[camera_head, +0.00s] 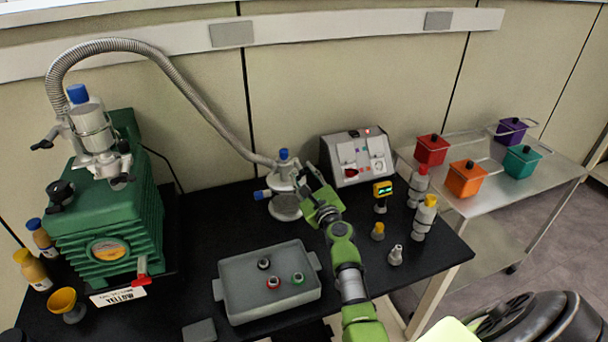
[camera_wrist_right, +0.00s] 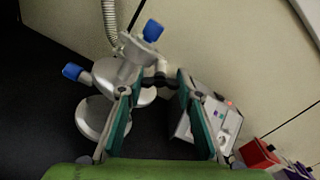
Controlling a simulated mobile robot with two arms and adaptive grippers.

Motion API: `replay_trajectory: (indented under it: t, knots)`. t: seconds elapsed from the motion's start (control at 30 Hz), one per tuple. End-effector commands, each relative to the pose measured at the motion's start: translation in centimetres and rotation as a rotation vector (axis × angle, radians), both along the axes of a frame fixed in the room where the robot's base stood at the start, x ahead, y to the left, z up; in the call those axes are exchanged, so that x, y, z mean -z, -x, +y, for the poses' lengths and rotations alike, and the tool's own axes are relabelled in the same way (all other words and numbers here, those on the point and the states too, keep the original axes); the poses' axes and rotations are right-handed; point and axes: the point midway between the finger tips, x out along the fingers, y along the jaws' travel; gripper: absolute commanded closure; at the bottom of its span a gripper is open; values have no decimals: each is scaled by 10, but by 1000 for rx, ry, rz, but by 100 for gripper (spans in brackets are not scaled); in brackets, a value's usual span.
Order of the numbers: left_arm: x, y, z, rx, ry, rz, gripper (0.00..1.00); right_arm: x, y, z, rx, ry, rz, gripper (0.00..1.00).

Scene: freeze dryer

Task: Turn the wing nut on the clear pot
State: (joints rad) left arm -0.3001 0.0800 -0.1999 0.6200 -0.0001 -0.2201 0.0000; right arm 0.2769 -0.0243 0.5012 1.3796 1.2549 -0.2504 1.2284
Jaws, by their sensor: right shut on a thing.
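The pot (camera_head: 285,205) stands at the back middle of the black bench, with blue caps on its top and left side. It looks grey rather than clear, and a hose runs into it. In the right wrist view the pot (camera_wrist_right: 92,115) is left of the fingers. A dark wing nut (camera_wrist_right: 160,79) on its right side sits between the fingertips. My right gripper (camera_head: 311,183) reaches the pot's right side, and its teal-padded fingers (camera_wrist_right: 158,84) are shut on the wing nut. In the head view the fingers hide the nut. My left gripper is not in view.
A grey control box (camera_head: 357,157) stands close right of the pot. A green pump (camera_head: 105,215) is at left. A grey tray (camera_head: 240,297) with three small rings lies in front. Small bottles (camera_head: 424,217) stand right of my arm. A metal cart (camera_head: 480,207) holds coloured bins.

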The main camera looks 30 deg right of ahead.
Motion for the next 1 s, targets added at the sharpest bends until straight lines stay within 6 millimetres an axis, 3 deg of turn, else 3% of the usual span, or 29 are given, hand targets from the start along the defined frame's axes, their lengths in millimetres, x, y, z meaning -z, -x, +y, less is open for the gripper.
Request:
replay_trajectory:
  t: [0.4, 0.97, 1.0]
  knots:
    - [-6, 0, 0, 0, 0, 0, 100, 1, 0, 1, -1, -198, -46, 89]
    - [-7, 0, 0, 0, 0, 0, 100, 1, 0, 1, -1, -227, -53, 89]
    - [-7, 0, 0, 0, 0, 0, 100, 1, 0, 1, -1, -227, -53, 65]
